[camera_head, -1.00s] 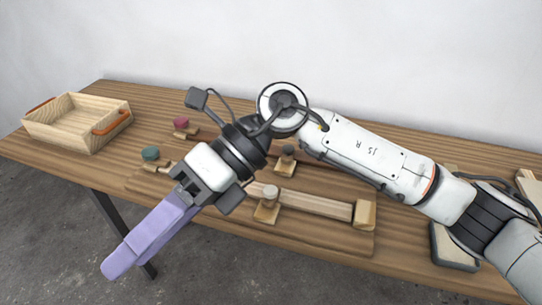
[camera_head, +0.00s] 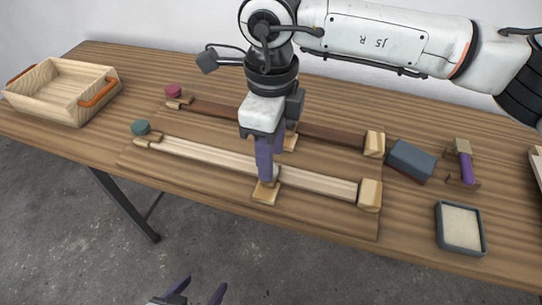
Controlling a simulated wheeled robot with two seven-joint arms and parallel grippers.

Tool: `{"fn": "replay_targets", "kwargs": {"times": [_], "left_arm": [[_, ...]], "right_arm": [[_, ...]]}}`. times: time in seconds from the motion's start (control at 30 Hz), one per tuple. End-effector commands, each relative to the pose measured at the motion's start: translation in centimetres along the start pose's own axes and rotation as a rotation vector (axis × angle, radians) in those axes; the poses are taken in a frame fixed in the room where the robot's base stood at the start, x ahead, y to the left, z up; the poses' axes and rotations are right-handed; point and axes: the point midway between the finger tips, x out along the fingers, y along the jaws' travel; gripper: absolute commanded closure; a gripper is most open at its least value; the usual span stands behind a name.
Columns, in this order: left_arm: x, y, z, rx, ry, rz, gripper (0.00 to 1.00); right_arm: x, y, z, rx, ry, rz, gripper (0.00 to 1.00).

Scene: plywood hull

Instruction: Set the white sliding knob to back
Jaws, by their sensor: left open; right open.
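The white sliding knob (camera_head: 276,172) sits on a wooden slider block (camera_head: 265,193) on the front, pale rail (camera_head: 325,184), right of the rail's middle. My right gripper (camera_head: 265,177) points down at the knob, its lilac fingers open and hiding most of it. I cannot tell whether they touch it. My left gripper (camera_head: 190,293) is open and empty at the bottom edge, in front of the table.
Behind is a dark rail (camera_head: 332,132) whose slider (camera_head: 290,142) is partly hidden by my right gripper. Green (camera_head: 140,127) and red (camera_head: 173,91) knobs mark the left ends. A wooden crate (camera_head: 62,92) stands left; a blue-grey block (camera_head: 411,160) and a tray (camera_head: 460,229) stand right.

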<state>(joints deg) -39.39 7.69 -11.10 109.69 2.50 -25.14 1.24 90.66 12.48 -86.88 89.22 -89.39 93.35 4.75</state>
Motion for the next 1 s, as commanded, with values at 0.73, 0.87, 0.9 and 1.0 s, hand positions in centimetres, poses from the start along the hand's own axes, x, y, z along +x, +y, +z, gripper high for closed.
{"fn": "replay_targets", "kwargs": {"times": [0.73, 0.87, 0.9, 1.0], "left_arm": [[-0.1, -0.3, 0.0, 0.000, -0.002, -0.005, 0.33], [-0.1, -0.3, 0.0, 0.000, -0.003, -0.005, 0.33], [-0.1, -0.3, 0.0, 0.000, -0.003, -0.005, 0.33], [0.2, -0.3, 0.3, 0.001, -0.003, -0.005, 0.33]], "right_arm": [[2.3, 0.0, 0.0, 0.000, -0.001, 0.000, 0.96], [2.3, 0.0, 0.0, 0.000, -0.001, 0.000, 1.00], [2.3, 0.0, 0.1, 0.000, -0.001, 0.000, 1.00], [2.5, 0.3, 0.2, -0.001, -0.002, 0.000, 1.00]]}}
